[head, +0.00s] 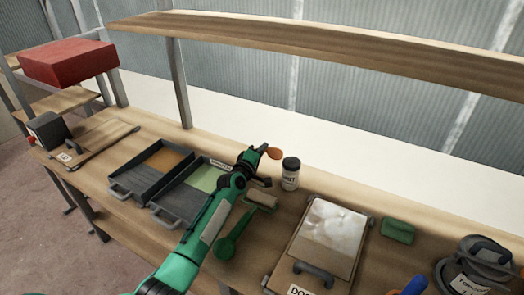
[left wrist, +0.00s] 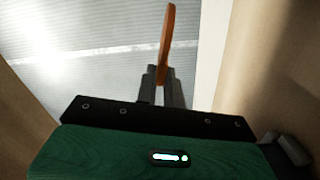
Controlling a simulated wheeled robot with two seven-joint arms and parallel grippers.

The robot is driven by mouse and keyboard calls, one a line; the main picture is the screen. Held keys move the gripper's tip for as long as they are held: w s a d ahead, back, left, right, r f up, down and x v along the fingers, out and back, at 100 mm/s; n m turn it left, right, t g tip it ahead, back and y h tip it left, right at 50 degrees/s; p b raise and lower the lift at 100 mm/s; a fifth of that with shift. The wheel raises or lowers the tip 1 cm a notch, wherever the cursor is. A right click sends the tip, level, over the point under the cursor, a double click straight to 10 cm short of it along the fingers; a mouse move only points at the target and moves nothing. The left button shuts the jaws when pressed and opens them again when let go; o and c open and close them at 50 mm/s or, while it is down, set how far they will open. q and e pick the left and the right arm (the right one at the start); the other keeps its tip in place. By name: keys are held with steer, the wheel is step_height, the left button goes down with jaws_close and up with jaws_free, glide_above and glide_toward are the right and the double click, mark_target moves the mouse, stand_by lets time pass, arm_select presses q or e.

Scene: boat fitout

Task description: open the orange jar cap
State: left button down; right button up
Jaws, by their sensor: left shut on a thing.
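My left gripper (head: 264,151) is shut on a round orange cap (head: 275,153) at the back of the bench. In the left wrist view the cap (left wrist: 167,42) shows nearly edge-on, standing out from between the fingertips (left wrist: 165,78). No orange jar body shows under the cap in either view. A jar with a dark lid and a white label (head: 290,174) stands upright just right of the gripper; its label is too small to read surely. My right gripper is not in view.
Two grey trays, one with orange-brown (head: 143,190) and one with green content (head: 179,214), lie left of my arm. A shelf (head: 330,45) hangs above.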

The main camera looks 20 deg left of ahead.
arm_select(q)
steer(key=shift+f, duration=0.1)
steer(key=c, duration=1.5)
jaws_free()
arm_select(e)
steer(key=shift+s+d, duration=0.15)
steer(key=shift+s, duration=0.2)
arm_select(q)
steer(key=s+a, duration=0.2)
steer(key=s, duration=1.1)
steer(key=shift+s+a+b, duration=0.3)
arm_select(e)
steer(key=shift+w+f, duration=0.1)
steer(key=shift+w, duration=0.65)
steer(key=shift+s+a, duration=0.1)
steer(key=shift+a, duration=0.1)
